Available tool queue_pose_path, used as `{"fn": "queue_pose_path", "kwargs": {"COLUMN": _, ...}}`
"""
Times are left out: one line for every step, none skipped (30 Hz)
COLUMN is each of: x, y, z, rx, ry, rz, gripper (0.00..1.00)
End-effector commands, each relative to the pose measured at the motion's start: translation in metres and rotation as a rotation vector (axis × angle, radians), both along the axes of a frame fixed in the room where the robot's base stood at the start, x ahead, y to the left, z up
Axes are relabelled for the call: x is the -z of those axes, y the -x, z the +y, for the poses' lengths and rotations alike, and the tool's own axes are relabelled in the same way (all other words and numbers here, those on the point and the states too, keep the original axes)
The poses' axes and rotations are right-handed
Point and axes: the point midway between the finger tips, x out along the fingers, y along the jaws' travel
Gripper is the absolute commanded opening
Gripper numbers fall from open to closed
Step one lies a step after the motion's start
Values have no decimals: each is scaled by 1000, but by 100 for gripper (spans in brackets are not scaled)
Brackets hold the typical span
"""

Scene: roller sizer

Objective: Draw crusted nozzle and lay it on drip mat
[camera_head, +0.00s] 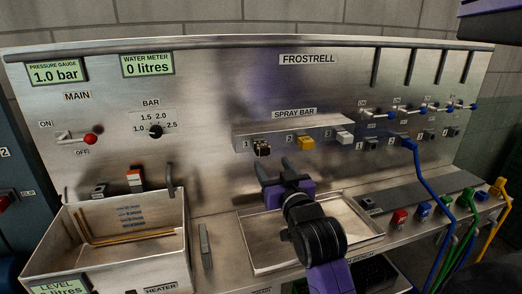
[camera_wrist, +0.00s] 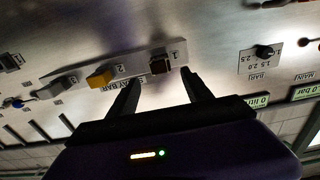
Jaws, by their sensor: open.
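The nozzle at spray bar (camera_head: 300,136) position 1 (camera_head: 262,148) is dark with pale specks, which look like crust. It sits in the bar. In the wrist view it appears upside down as a brown-dark block (camera_wrist: 160,65). My gripper (camera_head: 274,168) is open and empty, its fingers pointing at the panel just below and right of that nozzle in the head view. In the wrist view the nozzle lies just beyond the fingertips (camera_wrist: 160,78), between their lines, apparently untouched. A dark grey flat strip (camera_head: 432,196) on the right of the bench may be the drip mat; I cannot tell for sure.
A yellow nozzle (camera_head: 306,143) and a whitish one (camera_head: 345,138) sit at positions 2 and 3. A shallow metal tray (camera_head: 262,262) lies below my gripper. A heater basin (camera_head: 120,262) stands left. Coloured hoses (camera_head: 433,190) hang at right.

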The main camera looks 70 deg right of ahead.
Motion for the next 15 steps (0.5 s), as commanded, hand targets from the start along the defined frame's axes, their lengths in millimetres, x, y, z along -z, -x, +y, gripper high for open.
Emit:
{"fn": "queue_pose_path", "kwargs": {"x": 0, "y": 0, "z": 0, "rx": 0, "ry": 0, "rz": 0, "gripper": 58}}
{"fn": "queue_pose_path", "kwargs": {"x": 0, "y": -1, "z": -1, "rx": 0, "ry": 0, "rz": 0, "gripper": 58}}
{"fn": "queue_pose_path", "kwargs": {"x": 0, "y": -2, "z": -2, "rx": 0, "ry": 0, "rz": 0, "gripper": 58}}
{"fn": "queue_pose_path", "kwargs": {"x": 0, "y": -3, "z": -3, "rx": 0, "ry": 0, "rz": 0, "gripper": 58}}
{"fn": "queue_pose_path", "kwargs": {"x": 0, "y": -4, "z": -5, "rx": 0, "ry": 0, "rz": 0, "gripper": 58}}
{"fn": "queue_pose_path", "kwargs": {"x": 0, "y": -7, "z": -7, "rx": 0, "ry": 1, "rz": -1, "gripper": 58}}
{"fn": "queue_pose_path", "kwargs": {"x": -1, "y": -8, "z": -10, "rx": 0, "ry": 2, "rz": -1, "gripper": 58}}
{"fn": "queue_pose_path", "kwargs": {"x": -1, "y": -10, "z": -12, "rx": 0, "ry": 1, "rz": -1, "gripper": 58}}
{"fn": "queue_pose_path", "kwargs": {"x": -1, "y": -13, "z": -16, "rx": 1, "ry": 1, "rz": -1, "gripper": 58}}
{"fn": "queue_pose_path", "kwargs": {"x": -1, "y": -16, "z": -19, "rx": 1, "ry": 2, "rz": -1, "gripper": 58}}
{"fn": "queue_pose_path", "kwargs": {"x": -1, "y": -18, "z": -23, "rx": 1, "ry": 1, "rz": 0, "gripper": 58}}
{"fn": "queue_pose_path", "kwargs": {"x": -1, "y": -22, "z": -26, "rx": 0, "ry": 1, "rz": 0, "gripper": 58}}
{"fn": "queue_pose_path", "kwargs": {"x": -1, "y": -25, "z": -29, "rx": -1, "ry": 2, "rz": -1, "gripper": 58}}
{"fn": "queue_pose_path", "kwargs": {"x": -1, "y": -28, "z": -32, "rx": -1, "ry": 1, "rz": 0, "gripper": 58}}
{"fn": "queue_pose_path", "kwargs": {"x": -2, "y": -31, "z": -37, "rx": 0, "ry": 2, "rz": -1, "gripper": 58}}
